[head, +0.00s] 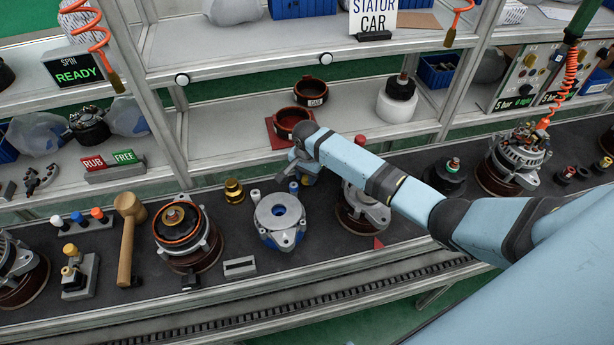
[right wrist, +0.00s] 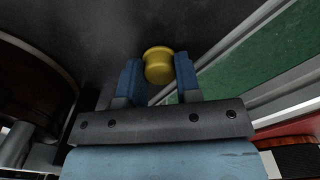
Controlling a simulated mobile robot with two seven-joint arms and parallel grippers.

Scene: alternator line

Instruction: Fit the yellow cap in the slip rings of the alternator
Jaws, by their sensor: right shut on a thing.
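The yellow cap (right wrist: 158,65) is between the two blue fingers of my right gripper (right wrist: 158,80) in the right wrist view, and the gripper is shut on it. In the head view my right gripper (head: 300,182) is over the bench, just behind and right of a grey housing (head: 279,212). The cap cannot be made out there. An alternator (head: 362,210) stands right of the gripper, partly hidden by my right arm. Another alternator (head: 180,226) with a copper-coloured ring stands to the left. I cannot tell which slip rings are meant. My left gripper is not in view.
A brass stepped part (head: 234,190) stands left of the grey housing. A wooden mallet (head: 128,225) and a small block with yellow pieces (head: 74,272) are farther left. Another alternator (head: 512,160) stands at right. Shelves (head: 225,135) rise behind; a chain conveyor (head: 250,313) runs in front.

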